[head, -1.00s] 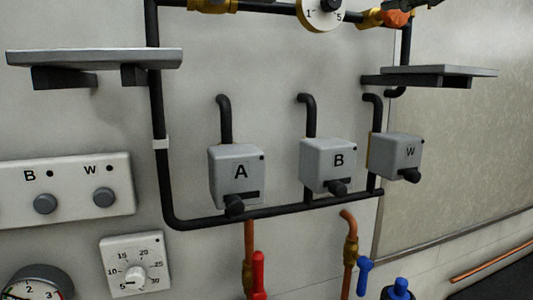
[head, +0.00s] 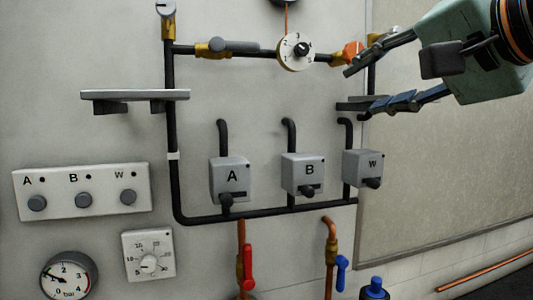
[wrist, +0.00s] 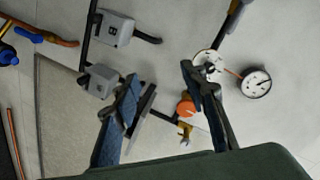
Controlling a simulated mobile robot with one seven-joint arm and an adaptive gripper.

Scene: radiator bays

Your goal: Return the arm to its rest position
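My gripper (head: 368,84) is at the upper right of the head view, its fingers spread apart with nothing between them. It is in front of the right end of the black pipework, near the orange knob (head: 352,52) and the right shelf (head: 352,105), which it partly hides. In the wrist view my gripper (wrist: 160,85) also shows two open fingers. The orange knob (wrist: 186,107) appears between them, beyond the fingertips; I cannot tell the exact gap.
Grey boxes A (head: 230,178), B (head: 303,174) and W (head: 363,168) sit below on the wall. A white dial (head: 296,52) is left of the gripper. A left shelf (head: 135,96), a button panel (head: 82,188), a timer dial (head: 148,254) and a gauge (head: 68,276) are further left.

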